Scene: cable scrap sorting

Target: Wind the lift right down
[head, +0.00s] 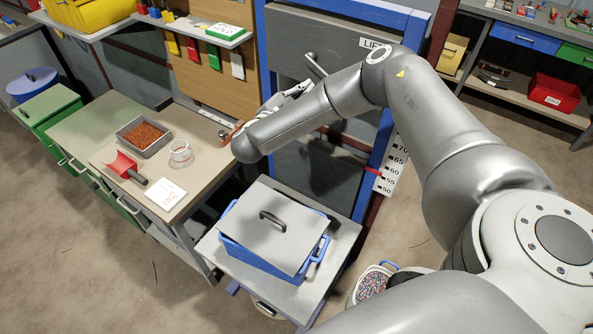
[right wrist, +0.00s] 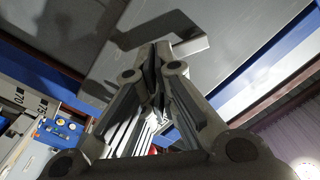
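The lift (head: 378,130) has a blue frame, a grey panel and a sign reading LIFT. A short grey bar (head: 315,65), like a crank handle, sticks out from the panel. A red pointer (head: 372,172) stands between 55 and 60 on the white scale (head: 391,168). The lift's platform (head: 340,243) carries a blue bin (head: 262,262) with a grey lid (head: 255,229). My right gripper (head: 303,88) is up at the panel beside the bar, partly behind my arm. In the right wrist view its fingers (right wrist: 160,52) are close together; I cannot tell whether the bar is between them. My left gripper is not in view.
A workbench (head: 95,129) on the left holds a tray of reddish-brown granules (head: 145,136), a red scoop (head: 123,165), a clear jar (head: 180,152) and a white card (head: 166,194). A container of coloured bits (head: 370,285) stands right of the platform. The floor at front left is clear.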

